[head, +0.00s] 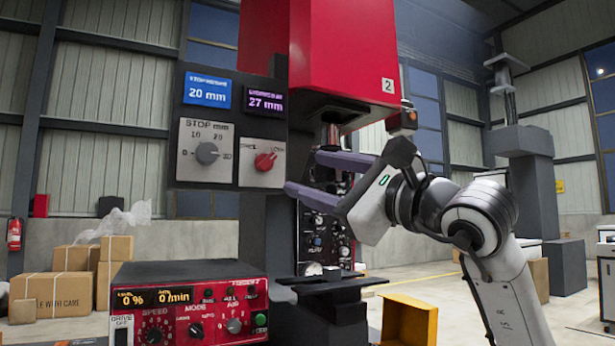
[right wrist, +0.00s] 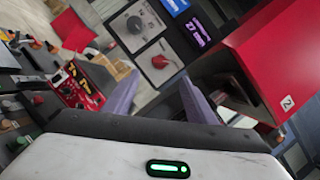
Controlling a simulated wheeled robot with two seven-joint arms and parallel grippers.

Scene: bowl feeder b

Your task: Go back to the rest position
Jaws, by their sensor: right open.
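My right gripper (head: 303,172) is open, with its two purple fingers apart and nothing seen between them. I cannot tell whether a finger touches the machine. In the right wrist view the open fingers (right wrist: 159,77) point toward the panel's red knob (right wrist: 159,61), which also shows in the head view (head: 265,161). The panel has a grey STOP dial (head: 207,153) and displays reading 20 mm and 27 mm. My left gripper is not in view.
A red control box (head: 190,305) with knobs and a 0 % display stands at the lower left. A yellow bin (head: 408,320) is at the lower middle. Cardboard boxes (head: 75,270) are stacked behind at the left. Open floor shows at the right.

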